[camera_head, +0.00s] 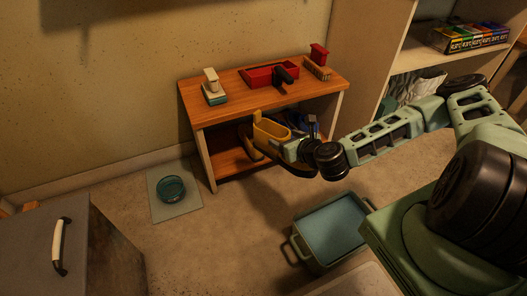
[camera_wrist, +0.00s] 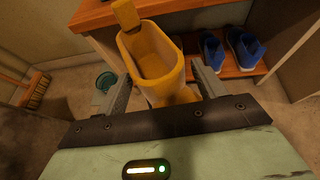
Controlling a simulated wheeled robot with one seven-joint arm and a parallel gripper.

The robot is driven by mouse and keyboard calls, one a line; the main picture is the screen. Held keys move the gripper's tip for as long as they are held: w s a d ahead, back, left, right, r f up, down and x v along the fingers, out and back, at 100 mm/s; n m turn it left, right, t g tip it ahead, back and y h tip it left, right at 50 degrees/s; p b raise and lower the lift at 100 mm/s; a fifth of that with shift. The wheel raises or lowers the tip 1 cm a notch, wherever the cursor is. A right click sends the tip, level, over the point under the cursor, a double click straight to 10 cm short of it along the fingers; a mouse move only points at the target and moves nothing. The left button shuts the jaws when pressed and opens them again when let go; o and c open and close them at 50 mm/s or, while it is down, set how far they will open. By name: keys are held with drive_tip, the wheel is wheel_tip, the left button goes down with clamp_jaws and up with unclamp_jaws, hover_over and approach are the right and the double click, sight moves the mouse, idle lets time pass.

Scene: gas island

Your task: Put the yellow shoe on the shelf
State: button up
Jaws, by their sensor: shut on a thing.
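The yellow shoe (camera_wrist: 155,50) is a tall, open-topped boot. In the wrist view it stands between the two fingers of my gripper (camera_wrist: 160,72), which is shut on it. In the head view the yellow shoe (camera_head: 270,130) is in front of the small wooden shelf unit (camera_head: 218,108), with my gripper (camera_head: 288,150) at its right side. The lower shelf board (camera_head: 226,163) shows left of and behind the shoe. The wrist view shows a pair of blue shoes (camera_wrist: 213,50) on that board (camera_wrist: 190,70). The shoe's underside is hidden.
The unit's top carries a red tray (camera_head: 262,76), a brush (camera_head: 318,68) and a white-and-teal item (camera_head: 212,88). A teal bowl (camera_head: 172,188) sits on a floor mat (camera_head: 178,210). A blue-green bin (camera_head: 330,235) stands in front. A grey cabinet (camera_head: 65,250) is at lower left.

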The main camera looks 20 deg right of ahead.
sight(271, 151)
drive_tip(key=shift+m+h, duration=0.3)
drive_tip(key=shift+h, duration=0.3)
drive_tip(key=w+f+b, duration=0.2)
drive_tip(key=f+b, duration=0.1)
drive_tip(key=w+a+f+b, duration=0.1)
drive_tip(key=w+f+b, duration=0.1)
drive_tip(key=f+b, duration=0.1)
drive_tip(key=w+a+f+b, duration=0.1)
drive_tip(key=w+f+b, duration=0.1)
drive_tip(key=f+b, duration=0.1)
drive_tip(key=shift+w+f+b, duration=0.1)
drive_tip(key=shift+f+b, duration=0.2)
drive_tip(key=shift+f, duration=0.6)
drive_tip(key=w+a+f+b, duration=0.8)
drive_tip(key=w+f+b, duration=0.1)
drive_tip(key=w+f, duration=0.15)
drive_tip(key=w+a+f+b, duration=0.1)
drive_tip(key=w+f+b, duration=0.1)
drive_tip(key=w+b, duration=1.1)
drive_tip(key=w, duration=0.6)
drive_tip(key=shift+f+b, duration=0.3)
drive_tip(key=shift+f, duration=0.05)
drive_tip(key=shift+w+f, duration=0.1)
drive_tip(key=shift+f+b, duration=0.4)
drive_tip(key=shift+f, duration=0.1)
drive_tip(key=o, duration=1.2)
drive_tip(key=shift+c, duration=0.2)
